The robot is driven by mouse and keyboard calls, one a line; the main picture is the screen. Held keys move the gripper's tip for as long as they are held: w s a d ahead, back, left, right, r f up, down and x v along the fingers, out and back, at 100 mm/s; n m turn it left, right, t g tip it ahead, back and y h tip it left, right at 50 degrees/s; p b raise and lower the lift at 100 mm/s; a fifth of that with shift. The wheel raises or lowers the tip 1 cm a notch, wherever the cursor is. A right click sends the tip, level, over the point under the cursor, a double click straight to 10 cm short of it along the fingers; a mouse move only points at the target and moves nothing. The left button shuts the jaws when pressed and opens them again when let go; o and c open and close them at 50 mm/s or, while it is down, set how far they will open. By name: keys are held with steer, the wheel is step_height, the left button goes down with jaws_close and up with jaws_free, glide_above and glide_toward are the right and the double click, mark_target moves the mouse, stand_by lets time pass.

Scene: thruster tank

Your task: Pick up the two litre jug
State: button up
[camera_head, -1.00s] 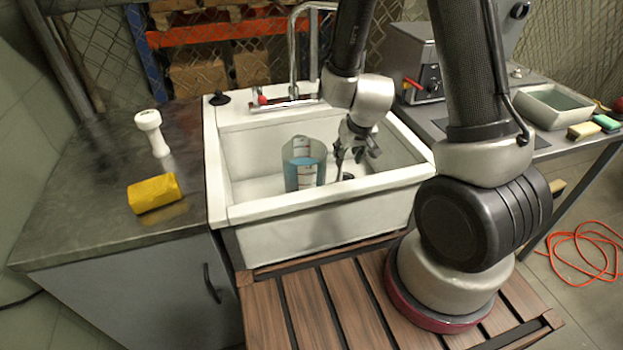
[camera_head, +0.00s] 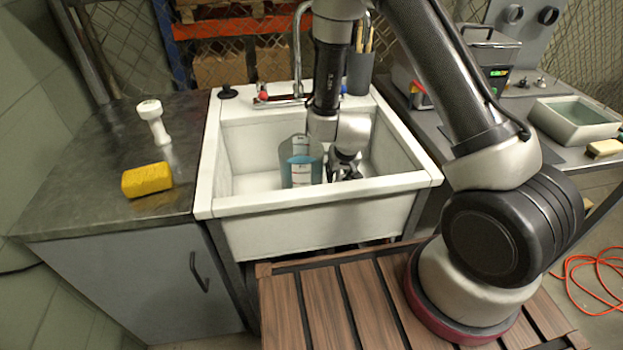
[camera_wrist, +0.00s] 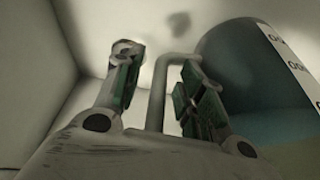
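The two litre jug (camera_head: 299,172) stands upright in the white sink (camera_head: 235,208). It is clear, with a white marked scale and blue liquid inside. My gripper (camera_head: 339,172) is down in the sink, just right of the jug, partly hidden by my wrist. In the wrist view my gripper (camera_wrist: 160,85) has its two fingers apart. The jug's handle (camera_wrist: 157,95) shows between them, and the right finger lies between handle and jug body (camera_wrist: 235,75). Neither finger clearly presses on the handle.
The sink walls surround my gripper closely. A tap (camera_head: 298,60) rises at the sink's back, near a dark tool holder (camera_head: 359,74). A yellow cloth-like block (camera_head: 147,180) and a white handled object (camera_head: 154,122) are on the left counter. A grey basin (camera_head: 575,120) stands at right.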

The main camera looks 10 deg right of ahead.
jaws_close()
steer(key=shift+w+r, duration=0.1)
steer(key=shift+r, duration=0.1)
stand_by(0.5)
